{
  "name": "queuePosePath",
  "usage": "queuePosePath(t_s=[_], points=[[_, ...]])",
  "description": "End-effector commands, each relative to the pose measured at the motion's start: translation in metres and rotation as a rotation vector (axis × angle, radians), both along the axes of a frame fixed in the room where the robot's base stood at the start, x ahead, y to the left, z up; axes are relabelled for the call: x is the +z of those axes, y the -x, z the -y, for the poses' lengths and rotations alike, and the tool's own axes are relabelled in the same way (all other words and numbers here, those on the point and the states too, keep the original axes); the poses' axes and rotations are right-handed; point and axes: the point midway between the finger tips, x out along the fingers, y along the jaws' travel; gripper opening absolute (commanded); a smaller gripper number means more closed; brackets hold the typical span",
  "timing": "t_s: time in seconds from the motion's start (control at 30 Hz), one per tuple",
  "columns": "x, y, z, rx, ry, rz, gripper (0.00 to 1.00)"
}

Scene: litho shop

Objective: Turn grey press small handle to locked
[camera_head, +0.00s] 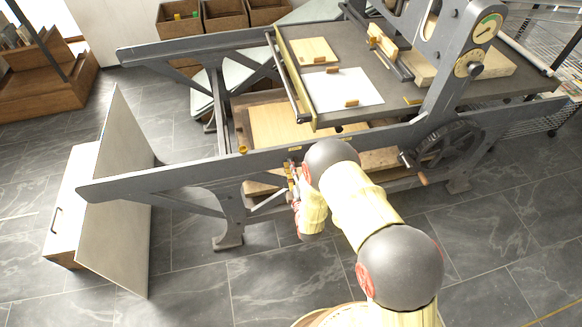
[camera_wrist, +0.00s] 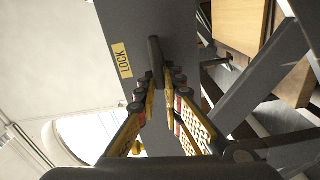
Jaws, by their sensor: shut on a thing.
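The grey press (camera_head: 170,163) stands across the middle of the head view. In the wrist view its small dark handle (camera_wrist: 155,55) sticks out from the grey frame (camera_wrist: 185,30), beside a yellow label (camera_wrist: 121,60) reading LOCK. My gripper (camera_wrist: 160,88) is shut on the small handle, its fingers on either side of it. The handle's lower part is hidden between the fingers. In the head view my gripper (camera_head: 293,180) is at the near side rail of the press, and the handle cannot be made out there behind my arm.
A large spoked wheel with a crank (camera_head: 447,145) is on the press to the right of my arm. A grey leaning board (camera_head: 118,200) and a white cabinet (camera_head: 68,205) stand at the left. Tiled floor in front of the press is clear.

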Motion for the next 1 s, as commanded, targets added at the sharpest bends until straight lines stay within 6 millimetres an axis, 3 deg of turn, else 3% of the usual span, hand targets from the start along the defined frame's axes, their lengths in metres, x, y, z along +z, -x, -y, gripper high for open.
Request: queuePosePath(t_s=[0.3, 0.87, 0.9, 1.0], points=[[-0.0019, -0.0013, 0.0023, -0.006, 0.124, 0.04, 0.0], [-0.0019, -0.0018, 0.0019, -0.006, 0.151, 0.049, 0.0], [-0.0018, -0.0018, 0.002, -0.006, 0.151, 0.049, 0.11], [-0.0018, -0.0017, 0.0015, -0.005, 0.152, 0.048, 0.16]])
